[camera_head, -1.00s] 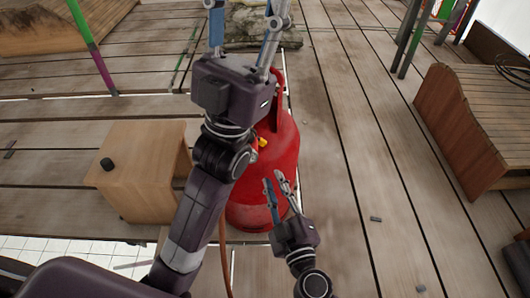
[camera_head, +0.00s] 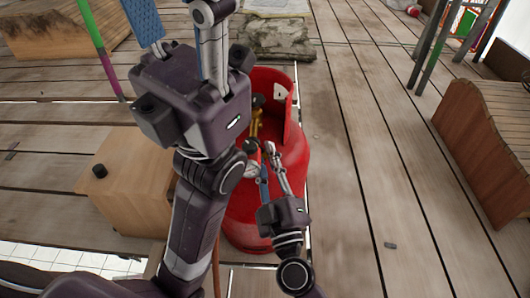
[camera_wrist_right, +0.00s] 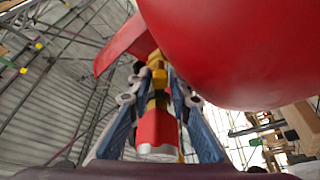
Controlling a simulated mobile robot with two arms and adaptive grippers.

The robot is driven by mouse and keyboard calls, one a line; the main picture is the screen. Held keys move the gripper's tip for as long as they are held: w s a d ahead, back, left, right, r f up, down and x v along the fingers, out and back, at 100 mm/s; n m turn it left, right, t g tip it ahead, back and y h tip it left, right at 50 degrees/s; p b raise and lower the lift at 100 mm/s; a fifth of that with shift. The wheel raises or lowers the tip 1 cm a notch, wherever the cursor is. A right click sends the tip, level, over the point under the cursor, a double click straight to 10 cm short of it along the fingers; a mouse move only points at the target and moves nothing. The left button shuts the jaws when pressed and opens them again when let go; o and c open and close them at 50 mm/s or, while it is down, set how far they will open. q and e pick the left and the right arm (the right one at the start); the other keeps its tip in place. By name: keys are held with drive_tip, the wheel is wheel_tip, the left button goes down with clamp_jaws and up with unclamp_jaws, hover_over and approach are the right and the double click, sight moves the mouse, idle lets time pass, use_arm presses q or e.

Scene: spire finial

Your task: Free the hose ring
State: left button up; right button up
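The red gas cylinder (camera_head: 293,170) stands upright on the planks, with a brass valve (camera_head: 255,122) inside its cut-out collar. My right gripper (camera_head: 268,152) is at the valve, its fingers apart. In the right wrist view, its blue-padded fingers (camera_wrist_right: 159,88) stand either side of a red and white cylindrical piece (camera_wrist_right: 156,130) below the brass fitting (camera_wrist_right: 157,75). Contact with it is unclear. An orange-brown hose (camera_head: 217,262) hangs at the cylinder's lower left. The hose ring cannot be told apart clearly. My left gripper (camera_head: 176,25) is open and empty, fingertips partly cut off.
A wooden box (camera_head: 125,195) with a black knob stands left of the cylinder. A stone block (camera_head: 277,38) lies behind it. A wooden bench-like piece (camera_head: 480,140) stands at the right. The planks between cylinder and bench are mostly clear.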

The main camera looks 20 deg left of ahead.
drive_tip(key=shift+w+a+r, duration=0.1)
drive_tip(key=shift+w+a, duration=0.15)
drive_tip(key=shift+w, duration=0.1)
drive_tip(key=shift+c, duration=0.4)
clamp_jaws()
